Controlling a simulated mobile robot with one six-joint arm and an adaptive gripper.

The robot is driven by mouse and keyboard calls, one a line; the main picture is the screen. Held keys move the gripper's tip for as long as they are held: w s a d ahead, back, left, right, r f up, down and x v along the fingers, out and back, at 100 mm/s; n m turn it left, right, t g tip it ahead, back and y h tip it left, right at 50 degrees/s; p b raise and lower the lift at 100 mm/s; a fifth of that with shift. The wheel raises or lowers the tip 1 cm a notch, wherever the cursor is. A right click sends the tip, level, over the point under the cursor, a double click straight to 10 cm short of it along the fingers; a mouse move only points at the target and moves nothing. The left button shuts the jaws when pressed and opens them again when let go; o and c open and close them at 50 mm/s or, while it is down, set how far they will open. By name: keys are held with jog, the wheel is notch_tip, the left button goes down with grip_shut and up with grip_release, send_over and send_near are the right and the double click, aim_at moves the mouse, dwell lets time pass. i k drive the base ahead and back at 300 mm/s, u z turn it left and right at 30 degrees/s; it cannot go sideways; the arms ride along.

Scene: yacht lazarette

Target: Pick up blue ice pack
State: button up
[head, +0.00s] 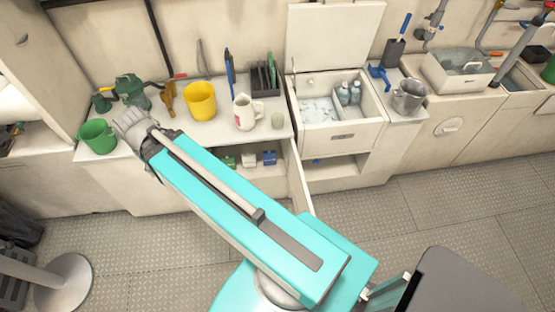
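I cannot pick out the blue ice pack with certainty. A small blue block (269,158) sits in the open compartment under the left counter, beside a white block (249,160) and a green one (229,161). Another small blue thing (316,162) lies in the niche under the cooler. The open cooler (342,134) holds ice and two pale bottles; no blue pack is clear in it. My turquoise arm reaches up and left over the floor. My gripper seems to be the grey end (131,124) near the counter's left part; its fingers cannot be made out.
The left counter (205,135) carries a green bucket (97,136), a yellow bucket (200,100), a white jug (245,112) and a dark rack (264,76). An open door (299,180) juts out below. A metal pot (408,96) stands right of the cooler. Floor is free at right.

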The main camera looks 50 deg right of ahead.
aim_at(269, 157)
jog(key=z, duration=1.5)
jog(key=k, duration=0.6)
jog(key=i, duration=0.6)
jog(key=u, duration=0.05)
